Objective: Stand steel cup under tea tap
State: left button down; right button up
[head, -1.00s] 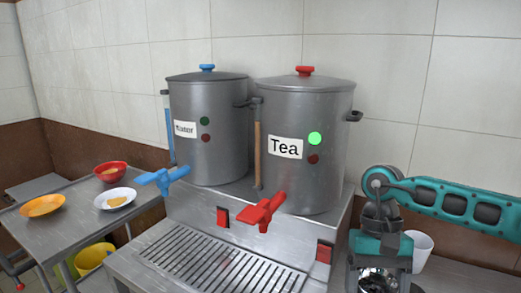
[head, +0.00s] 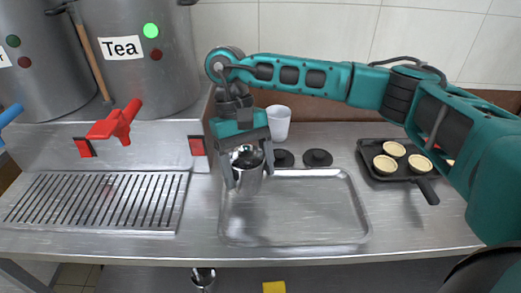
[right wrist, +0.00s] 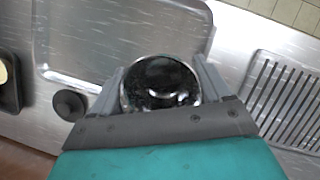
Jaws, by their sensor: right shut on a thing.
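The steel cup (head: 246,182) is in my right gripper (head: 250,177), with one finger on each side of it. It is upright over the back left corner of the metal tray (head: 228,225); I cannot tell whether it touches the tray. In the right wrist view the cup's dark, round mouth (right wrist: 160,84) shows between the fingers (right wrist: 160,95). The red tea tap (head: 116,122) sticks out below the Tea pot (head: 150,80), left of the cup. The slotted drip grate (head: 95,200) lies below the tap, clear of objects. My left gripper is out of view.
A white cup (head: 278,123) and black round lids (head: 318,157) stand behind the tray. A black pan (head: 372,158) with several tarts is at the right. The Water pot's blue tap (head: 10,114) is at the left edge. Another shiny vessel (head: 203,277) is below the counter.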

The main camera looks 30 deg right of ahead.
jog(key=w+d+r+m+t+y+b, duration=0.2)
jog(key=w+d+r+m+t, duration=0.15)
jog(key=d+m, duration=0.4)
jog(key=w+d+r+m+t+y+b, duration=0.1)
jog(key=w+d+r+m+t+y, duration=0.3)
jog(key=m, duration=0.7)
jog(key=w+d+r+m+t+h+b, duration=0.1)
jog(key=d+r+m+h+b, duration=0.2)
jog(key=d+m, duration=0.55)
jog(key=w+d+r+m+t+h, duration=0.1)
jog(key=d+r+m+h, duration=0.35)
jog(key=d+m, duration=0.4)
jog(key=m+b, duration=0.1)
jog(key=b, duration=0.3)
send_over(322, 141)
notch_tip(322, 141, down, 15)
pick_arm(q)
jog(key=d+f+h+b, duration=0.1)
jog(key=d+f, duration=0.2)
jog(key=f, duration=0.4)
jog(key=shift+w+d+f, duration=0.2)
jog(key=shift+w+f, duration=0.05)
pick_arm(e)
jog(key=shift+y, duration=0.45)
jog(key=shift+f, duration=2.25)
jog(key=shift+f, duration=0.1)
jog(key=o, duration=1)
